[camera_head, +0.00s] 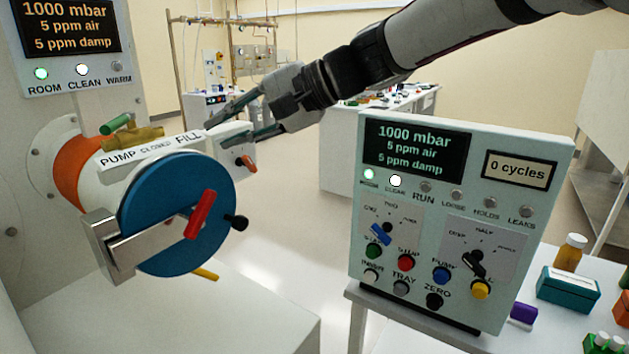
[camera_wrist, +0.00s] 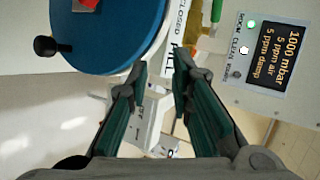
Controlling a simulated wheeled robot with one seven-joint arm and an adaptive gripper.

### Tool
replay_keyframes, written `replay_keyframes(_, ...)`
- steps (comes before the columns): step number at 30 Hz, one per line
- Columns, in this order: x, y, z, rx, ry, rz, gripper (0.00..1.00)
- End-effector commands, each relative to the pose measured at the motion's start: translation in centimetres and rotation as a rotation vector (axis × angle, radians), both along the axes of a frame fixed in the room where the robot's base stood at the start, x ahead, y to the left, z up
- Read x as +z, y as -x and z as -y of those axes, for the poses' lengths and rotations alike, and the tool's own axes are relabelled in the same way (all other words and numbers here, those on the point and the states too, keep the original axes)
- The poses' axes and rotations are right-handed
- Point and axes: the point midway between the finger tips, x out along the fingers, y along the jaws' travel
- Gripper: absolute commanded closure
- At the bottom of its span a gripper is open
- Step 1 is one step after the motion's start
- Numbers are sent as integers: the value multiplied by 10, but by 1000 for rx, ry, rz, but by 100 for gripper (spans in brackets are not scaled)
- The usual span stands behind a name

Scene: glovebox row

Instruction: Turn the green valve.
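The green valve handle (camera_head: 118,124) sits on a brass body (camera_head: 134,138) on top of the white cylindrical port at left, behind a plate (camera_head: 150,150) marked PUMP, CLOSED, FILL. The handle also shows at the top of the wrist view (camera_wrist: 216,10), partly cut off by the frame edge. My gripper (camera_head: 228,129) is open and empty, to the right of the valve in the head view. In the wrist view the fingers (camera_wrist: 160,66) are spread apart below the label plate. The green handle lies beyond the fingertips, up and to the right, untouched.
A blue round door (camera_head: 175,225) with a red handle (camera_head: 201,214) fronts the port. A white box with an orange knob (camera_head: 245,161) lies close below my gripper. A control panel (camera_head: 345,250) stands at right. A display (camera_head: 68,28) hangs above the port.

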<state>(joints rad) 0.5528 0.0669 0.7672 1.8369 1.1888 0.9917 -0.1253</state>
Motion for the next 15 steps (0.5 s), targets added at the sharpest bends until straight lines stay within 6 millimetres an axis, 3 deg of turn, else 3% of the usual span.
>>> replay_keyframes(15,-32,75,45,1,383,58,79)
